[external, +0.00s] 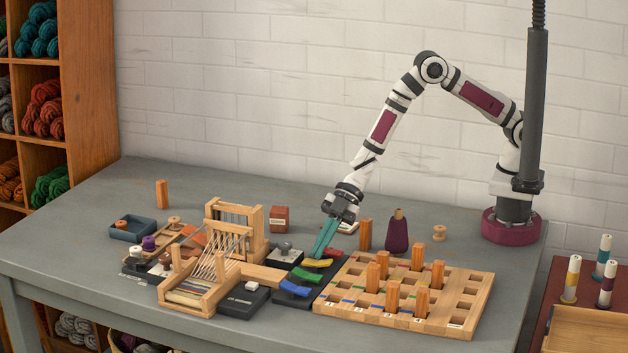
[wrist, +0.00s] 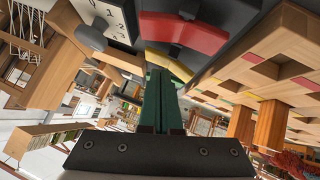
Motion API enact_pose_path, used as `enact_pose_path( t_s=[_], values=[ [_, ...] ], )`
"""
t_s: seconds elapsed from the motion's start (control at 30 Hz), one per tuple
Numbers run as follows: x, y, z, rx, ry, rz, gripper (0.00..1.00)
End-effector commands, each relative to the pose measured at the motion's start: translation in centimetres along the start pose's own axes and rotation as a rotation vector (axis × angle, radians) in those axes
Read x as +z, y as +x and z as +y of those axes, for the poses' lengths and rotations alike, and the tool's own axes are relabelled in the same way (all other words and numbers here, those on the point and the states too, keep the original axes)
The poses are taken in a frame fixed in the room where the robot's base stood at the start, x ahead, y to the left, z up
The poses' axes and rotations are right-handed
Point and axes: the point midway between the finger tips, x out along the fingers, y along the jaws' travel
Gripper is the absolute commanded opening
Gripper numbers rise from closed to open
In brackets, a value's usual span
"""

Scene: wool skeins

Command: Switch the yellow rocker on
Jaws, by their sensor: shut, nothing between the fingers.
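I cannot tell whether the fingertips touch a rocker.
A wooden slotted board (external: 345,305) with several upright orange blocks stands right of the bank. A small loom (external: 215,265) stands to the left. A numbered dial (wrist: 106,18) is beside the rockers. A maroon cone (external: 397,235) stands behind the board.

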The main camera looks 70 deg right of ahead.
Motion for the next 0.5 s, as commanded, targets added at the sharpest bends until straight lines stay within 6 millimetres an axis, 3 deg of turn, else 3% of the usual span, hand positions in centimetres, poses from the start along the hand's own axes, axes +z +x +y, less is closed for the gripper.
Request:
enact_pose_path(
  t_s=[0.27, 0.5],
  values=[
    [-0.2, -0.2, 0.1, 0.000, -0.002, 0.001, 0.00],
    [-2.8, -3.5, 1.6, 0.004, -0.001, 0.001, 0.00]
  ],
)
